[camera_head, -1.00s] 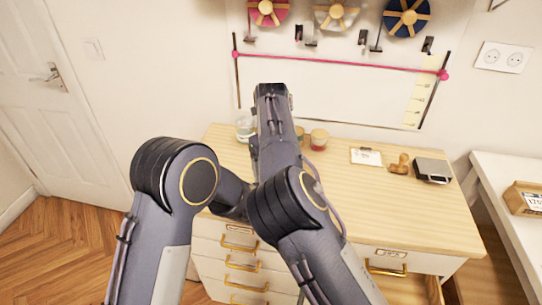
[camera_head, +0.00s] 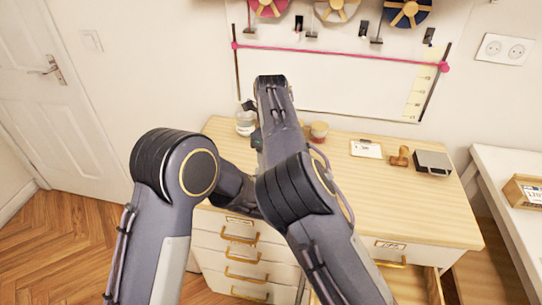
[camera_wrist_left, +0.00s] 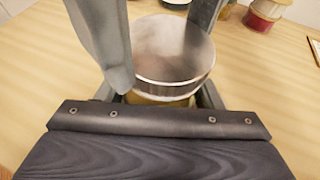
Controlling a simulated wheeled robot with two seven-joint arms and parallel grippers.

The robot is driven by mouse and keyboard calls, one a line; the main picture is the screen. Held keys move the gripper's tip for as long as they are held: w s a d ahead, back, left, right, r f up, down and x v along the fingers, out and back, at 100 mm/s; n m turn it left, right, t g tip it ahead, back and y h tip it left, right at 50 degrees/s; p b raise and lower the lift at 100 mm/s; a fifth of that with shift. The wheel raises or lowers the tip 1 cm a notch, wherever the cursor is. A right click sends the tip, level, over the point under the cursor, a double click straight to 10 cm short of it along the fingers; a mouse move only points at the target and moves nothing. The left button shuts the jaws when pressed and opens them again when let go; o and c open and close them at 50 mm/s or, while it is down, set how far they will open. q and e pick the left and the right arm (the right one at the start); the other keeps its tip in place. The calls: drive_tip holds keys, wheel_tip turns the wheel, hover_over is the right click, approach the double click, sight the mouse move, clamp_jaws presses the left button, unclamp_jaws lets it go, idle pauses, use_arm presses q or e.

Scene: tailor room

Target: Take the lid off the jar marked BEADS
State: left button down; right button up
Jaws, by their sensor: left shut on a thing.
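In the left wrist view my left gripper (camera_wrist_left: 163,72) is shut on a round metal lid (camera_wrist_left: 172,45), with one finger on each side. A yellowish band of a jar (camera_wrist_left: 158,100) shows just under the lid. I cannot tell whether lid and jar are apart. No BEADS marking is readable, and the jar's lower part is hidden by the gripper. In the head view my arm covers the gripper's fingertips and the held lid. My right gripper is in neither view.
On the wooden desk (camera_head: 400,205), a clear glass jar (camera_head: 245,124) stands left of my forearm and a red jar (camera_head: 318,132) right of it. The desk's middle right is clear.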

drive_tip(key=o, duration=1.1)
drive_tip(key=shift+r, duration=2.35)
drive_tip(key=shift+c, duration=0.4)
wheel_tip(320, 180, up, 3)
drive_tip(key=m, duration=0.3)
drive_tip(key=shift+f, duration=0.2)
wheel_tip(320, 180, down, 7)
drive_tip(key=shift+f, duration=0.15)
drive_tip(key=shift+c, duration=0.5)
